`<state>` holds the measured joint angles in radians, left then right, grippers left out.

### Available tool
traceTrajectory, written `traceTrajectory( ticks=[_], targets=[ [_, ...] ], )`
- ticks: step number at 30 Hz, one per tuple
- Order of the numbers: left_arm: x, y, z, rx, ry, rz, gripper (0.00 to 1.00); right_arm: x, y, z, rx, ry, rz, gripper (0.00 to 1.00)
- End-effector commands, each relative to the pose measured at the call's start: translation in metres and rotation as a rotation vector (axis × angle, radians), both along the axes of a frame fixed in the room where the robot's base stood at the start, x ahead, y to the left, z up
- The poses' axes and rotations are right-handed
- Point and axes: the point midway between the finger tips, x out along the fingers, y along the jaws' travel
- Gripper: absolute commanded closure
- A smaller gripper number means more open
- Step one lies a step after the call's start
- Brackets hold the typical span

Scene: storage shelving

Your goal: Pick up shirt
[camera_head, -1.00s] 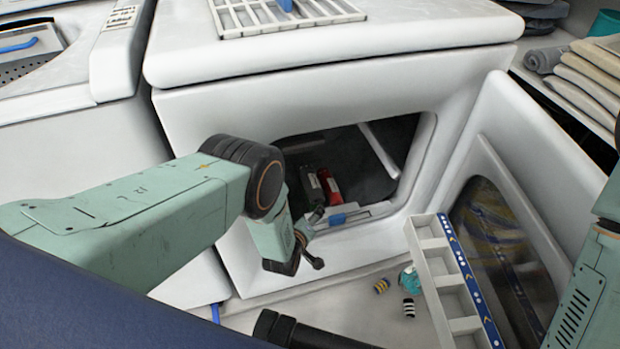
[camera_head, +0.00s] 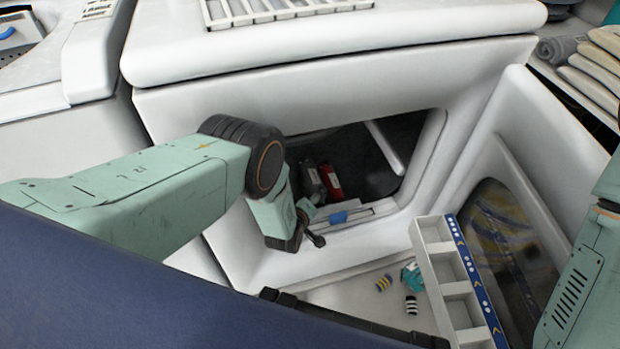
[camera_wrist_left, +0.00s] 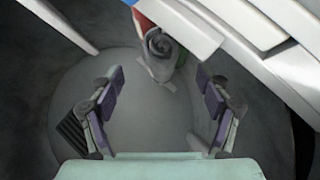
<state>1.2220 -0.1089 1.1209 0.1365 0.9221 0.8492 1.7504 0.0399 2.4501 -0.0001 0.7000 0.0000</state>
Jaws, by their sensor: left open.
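My left arm reaches down from the left in the head view to the front of a white machine's opening (camera_head: 440,130). My left gripper (camera_wrist_left: 159,76) is open and empty in the left wrist view, its purple-padded fingers spread apart. A grey, rolled, cloth-like bundle (camera_wrist_left: 160,48) lies past the fingertips, slightly above the middle; I cannot tell surely whether it is the shirt. The fingers do not touch it. My right gripper is out of view; only a right arm link shows at the right edge.
The machine's open door (camera_head: 545,150) stands to the right. A white compartment tray (camera_head: 436,262) leans beside it. A red item (camera_head: 330,181) lies inside the opening. Small striped pieces (camera_head: 411,305) lie on the floor surface. Folded cloths (camera_head: 590,72) sit on the right shelf.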

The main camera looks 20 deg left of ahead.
Motion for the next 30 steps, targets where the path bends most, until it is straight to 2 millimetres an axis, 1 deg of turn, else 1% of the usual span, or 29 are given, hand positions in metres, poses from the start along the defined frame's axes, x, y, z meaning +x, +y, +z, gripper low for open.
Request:
traceTrajectory(
  ticks=[1, 5, 12, 16, 21, 27, 30],
  targets=[
    [0.004, 0.000, -0.005, 0.000, -0.001, 0.001, 0.23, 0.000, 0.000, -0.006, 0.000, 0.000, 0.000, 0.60],
    [0.012, 0.002, -0.009, 0.000, -0.001, 0.001, 0.23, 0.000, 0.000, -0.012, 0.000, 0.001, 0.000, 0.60],
    [0.039, 0.007, -0.025, 0.000, -0.001, 0.000, 0.23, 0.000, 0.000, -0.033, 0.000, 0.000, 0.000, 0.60],
    [0.049, 0.007, -0.029, 0.000, -0.001, 0.000, 0.23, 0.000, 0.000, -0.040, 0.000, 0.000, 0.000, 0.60],
    [0.055, 0.008, -0.030, 0.000, -0.001, 0.001, 0.23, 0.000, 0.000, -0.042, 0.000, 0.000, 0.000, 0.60],
    [0.055, 0.008, -0.029, 0.000, 0.000, 0.000, 0.24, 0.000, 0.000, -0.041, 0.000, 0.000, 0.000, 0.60],
    [0.055, 0.008, -0.029, 0.000, 0.000, 0.000, 0.32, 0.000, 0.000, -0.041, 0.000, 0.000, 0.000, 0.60]
  ],
)
